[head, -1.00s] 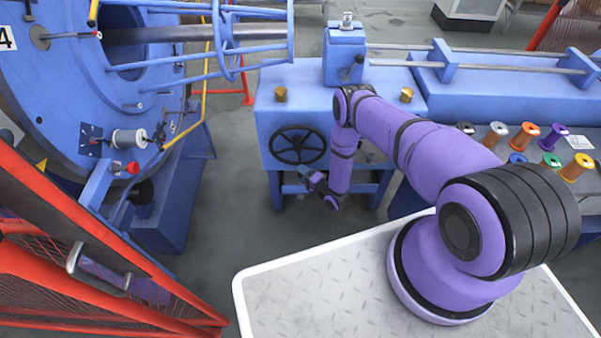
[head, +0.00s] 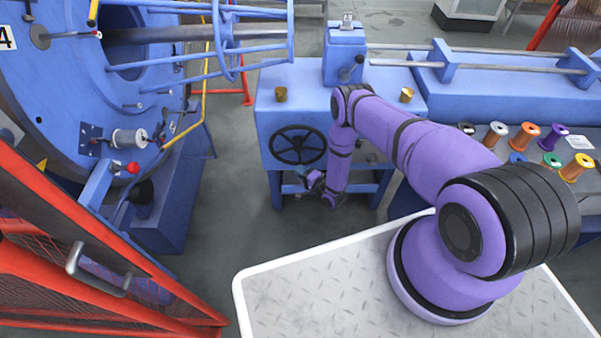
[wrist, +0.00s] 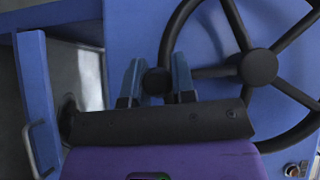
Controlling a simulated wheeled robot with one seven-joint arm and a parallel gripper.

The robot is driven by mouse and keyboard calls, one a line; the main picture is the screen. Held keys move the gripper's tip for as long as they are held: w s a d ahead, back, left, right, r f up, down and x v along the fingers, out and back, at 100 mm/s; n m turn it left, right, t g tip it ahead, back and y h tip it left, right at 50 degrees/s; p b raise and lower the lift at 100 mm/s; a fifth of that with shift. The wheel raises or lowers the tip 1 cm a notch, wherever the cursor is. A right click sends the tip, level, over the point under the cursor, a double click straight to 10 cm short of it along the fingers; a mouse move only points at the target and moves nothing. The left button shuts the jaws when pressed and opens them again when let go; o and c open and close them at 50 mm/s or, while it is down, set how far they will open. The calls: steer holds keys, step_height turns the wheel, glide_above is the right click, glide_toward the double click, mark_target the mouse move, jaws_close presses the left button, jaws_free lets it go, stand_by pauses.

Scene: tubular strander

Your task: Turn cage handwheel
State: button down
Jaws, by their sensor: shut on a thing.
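The cage handwheel (head: 298,146) is a black spoked wheel on the front of a blue machine housing. In the wrist view its hub (wrist: 258,67) and spokes fill the upper right. A round black handle knob (wrist: 156,82) stands by the rim. My gripper (wrist: 157,74) is shut on this knob, with one blue finger on each side of it. In the head view my gripper (head: 304,173) is at the lower edge of the wheel, small and partly hidden by my wrist. The contact itself is too small to tell there.
The large blue cage disc (head: 60,75) with its rods and a wire spool (head: 130,139) stands at left. A red guard gate (head: 80,240) is at lower left. Several coloured spools (head: 525,136) sit on the right bench. Grey floor lies open between machine and gate.

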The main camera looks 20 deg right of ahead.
steer(key=s+d+r+n+g+h, duration=0.3)
steer(key=d+r+n+g+h, duration=0.4)
steer(key=r+h, duration=0.5)
steer(key=shift+d+r+n, duration=0.35)
steer(key=shift+d+n, duration=0.6)
steer(key=shift+n, duration=0.15)
stand_by(0.4)
steer(key=c, duration=0.9)
jaws_free()
steer(key=shift+c, duration=0.2)
steer(key=v, duration=1)
steer(key=shift+a+r, duration=0.35)
